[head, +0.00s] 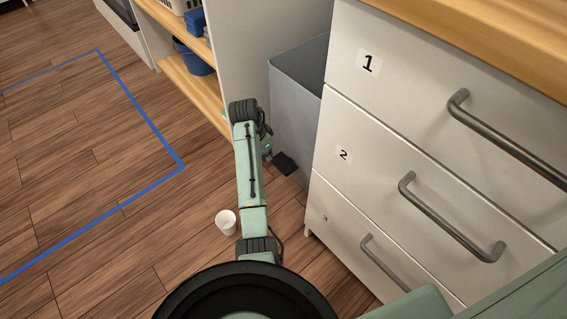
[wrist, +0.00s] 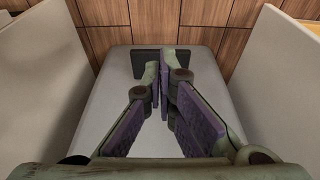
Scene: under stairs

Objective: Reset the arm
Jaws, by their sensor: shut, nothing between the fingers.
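My gripper (wrist: 160,88) shows in the wrist view with its purple-padded fingers brought together at the tips and nothing between them. A pale grey surface lies behind the fingers. In the head view my green arm reaches away from me over the floor, up to the front of a grey bin (head: 292,120). The gripper is mostly hidden there by the arm. A small dark part shows at the arm's right, near the bin; I cannot tell if it belongs to the gripper.
A white drawer unit (head: 345,125) with numbered drawers and grey handles stands right, close to the arm. A shelf (head: 195,85) with blue containers stands behind. A white cup (head: 226,222) is on the floor beside the arm. Open floor with blue tape (head: 140,115) lies left.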

